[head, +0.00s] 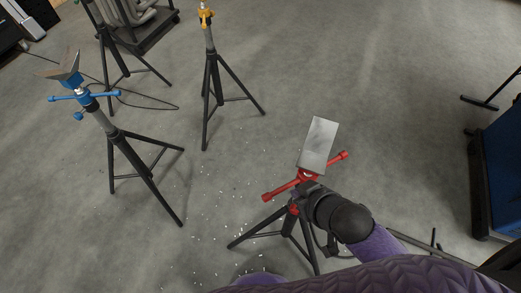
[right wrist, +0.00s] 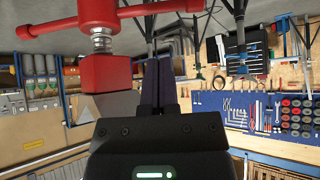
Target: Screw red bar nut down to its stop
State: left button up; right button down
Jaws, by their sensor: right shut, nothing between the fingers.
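The red bar nut (head: 280,191) has a long cross bar with knobbed ends, on a stand under a tilted grey metal plate (head: 319,143). In the right wrist view, its hub and bar (right wrist: 95,12) are at the top left. A short stretch of silver thread (right wrist: 101,40) shows between the hub and a red block (right wrist: 105,73). My right gripper (head: 301,190) is at the stand's head, partly covering it. In the wrist view its dark fingers (right wrist: 158,62) are together and empty, right of the red block. My left gripper is not in view.
A blue-headed stand (head: 85,96) is at the left and a yellow-topped stand (head: 207,20) at the back. Their spread tripod legs take up floor. A blue panel (head: 498,165) stands at the right. Pale bits litter the floor left of the red stand. Open floor lies behind it.

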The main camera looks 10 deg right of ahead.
aim_at(282, 188)
jog(key=b+x, duration=0.4)
jog(key=x, duration=0.5)
jog(key=shift+s+b, duration=0.2)
jog(key=shift+b, duration=0.1)
jog(key=shift+w+a+f, duration=0.15)
jog(key=shift+w+f, duration=0.15)
jog(key=shift+w, duration=0.1)
